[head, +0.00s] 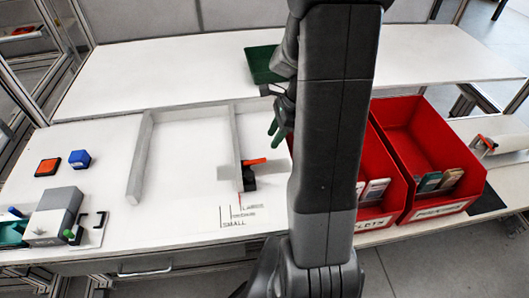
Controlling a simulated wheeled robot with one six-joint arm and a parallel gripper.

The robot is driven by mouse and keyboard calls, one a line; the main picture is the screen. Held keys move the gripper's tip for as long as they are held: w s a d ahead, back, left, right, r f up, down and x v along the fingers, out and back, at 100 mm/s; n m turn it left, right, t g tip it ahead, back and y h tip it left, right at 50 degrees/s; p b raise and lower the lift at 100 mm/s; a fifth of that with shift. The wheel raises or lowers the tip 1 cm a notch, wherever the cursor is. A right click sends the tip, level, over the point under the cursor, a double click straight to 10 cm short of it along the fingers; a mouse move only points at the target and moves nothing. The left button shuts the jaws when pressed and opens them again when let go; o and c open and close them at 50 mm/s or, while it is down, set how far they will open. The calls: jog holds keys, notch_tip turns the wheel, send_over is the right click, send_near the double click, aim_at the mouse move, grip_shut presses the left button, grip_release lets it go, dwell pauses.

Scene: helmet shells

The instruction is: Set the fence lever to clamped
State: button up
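The fence (237,140) is a light grey rail, the right side of a three-sided frame lying on the white worktable. The fence lever (254,161) has an orange handle pointing right, above a black body (249,180) at the rail's near right end. Marks and the word SMALL are on the table just below it. My gripper (278,130) shows as narrow green fingers, above and slightly right of the lever in the picture. My arm covers part of it, so its opening is unclear. Nothing is visibly held.
A dark green tray (262,64) is at the back. Two red bins (428,128) with small boxes stand right, partly behind my arm. Orange (48,167) and blue (79,159) blocks and a grey device (53,216) are left. The table inside the frame is clear.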

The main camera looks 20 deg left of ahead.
aim_at(261, 159)
jog(key=x, duration=1)
jog(key=shift+d, duration=0.1)
